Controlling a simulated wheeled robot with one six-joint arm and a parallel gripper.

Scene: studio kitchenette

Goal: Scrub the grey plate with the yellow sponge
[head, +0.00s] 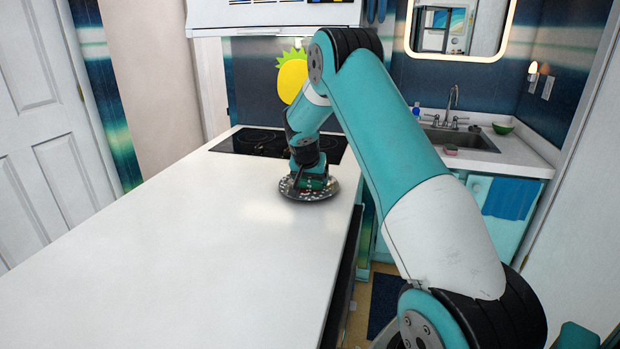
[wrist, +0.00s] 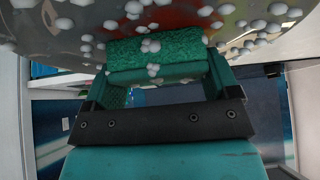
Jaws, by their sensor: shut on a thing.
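The grey plate (head: 327,191) lies on the white counter near its right edge, beside the cooktop. It fills the top of the wrist view (wrist: 65,40), dotted with white foam blobs, with a blurred reddish patch on it. My gripper (head: 309,180) points down over the plate. In the wrist view my gripper (wrist: 157,78) is shut on a sponge (wrist: 150,48) that looks green, not yellow, with some foam on it. The sponge appears to be against the plate; exact contact is hard to tell.
A black cooktop (head: 245,142) is just behind the plate. A sink (head: 460,138) with a tap stands at the back right, with a green bowl (head: 503,128) and a pink item (head: 451,149) near it. The long white counter (head: 180,260) in front is clear.

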